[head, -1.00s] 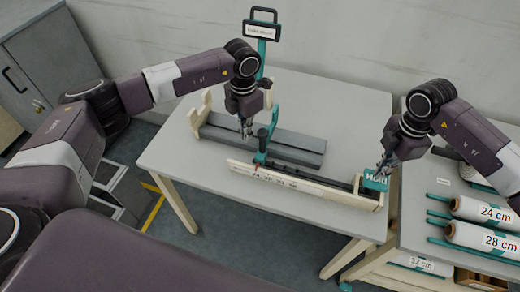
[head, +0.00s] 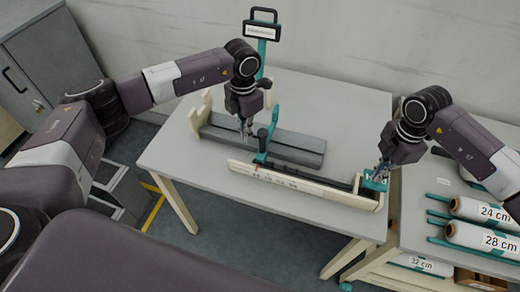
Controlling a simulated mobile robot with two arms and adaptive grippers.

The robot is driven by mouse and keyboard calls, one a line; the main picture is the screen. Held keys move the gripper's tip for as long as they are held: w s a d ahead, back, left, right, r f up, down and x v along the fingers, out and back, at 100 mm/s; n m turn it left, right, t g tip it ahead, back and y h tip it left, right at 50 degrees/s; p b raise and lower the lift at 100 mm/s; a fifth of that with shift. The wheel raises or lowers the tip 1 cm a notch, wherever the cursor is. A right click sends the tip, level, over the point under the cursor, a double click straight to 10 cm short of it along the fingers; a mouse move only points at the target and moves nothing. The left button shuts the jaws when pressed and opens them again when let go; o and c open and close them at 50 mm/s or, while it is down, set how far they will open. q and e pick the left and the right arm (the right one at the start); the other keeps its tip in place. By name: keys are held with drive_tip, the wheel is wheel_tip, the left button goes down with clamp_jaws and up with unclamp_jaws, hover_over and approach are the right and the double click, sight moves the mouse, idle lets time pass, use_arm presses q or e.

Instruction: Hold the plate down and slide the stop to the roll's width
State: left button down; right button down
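The teal plate (head: 372,184) sits at the right end of a cream rail (head: 318,191) with a scale on its front. My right gripper (head: 382,172) is right over the plate and covers most of its label; contact is unclear. The teal stop with a black knob (head: 262,153) stands across the rail's left part. My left gripper (head: 246,132) points down just left of the stop's upper part and appears apart from it. The finger openings of both grippers are too small to tell. The 24 cm roll (head: 488,213) and 28 cm roll (head: 482,237) lie on the right-hand rack.
A grey long block (head: 290,143) lies behind the rail, with a cream upright bracket (head: 200,112) at its left end. A teal post with a sign (head: 262,31) stands at the back. A 32 cm roll (head: 420,264) is on the lower shelf. The table's front left is clear.

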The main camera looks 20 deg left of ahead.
sight(263, 132)
drive_tip(key=shift+s+f, duration=0.1)
drive_tip(key=shift+f, duration=0.95)
use_arm(q)
drive_tip(key=shift+d, duration=2.8)
drive_tip(key=shift+a, duration=1.3)
use_arm(e)
drive_tip(key=shift+r, duration=4.1)
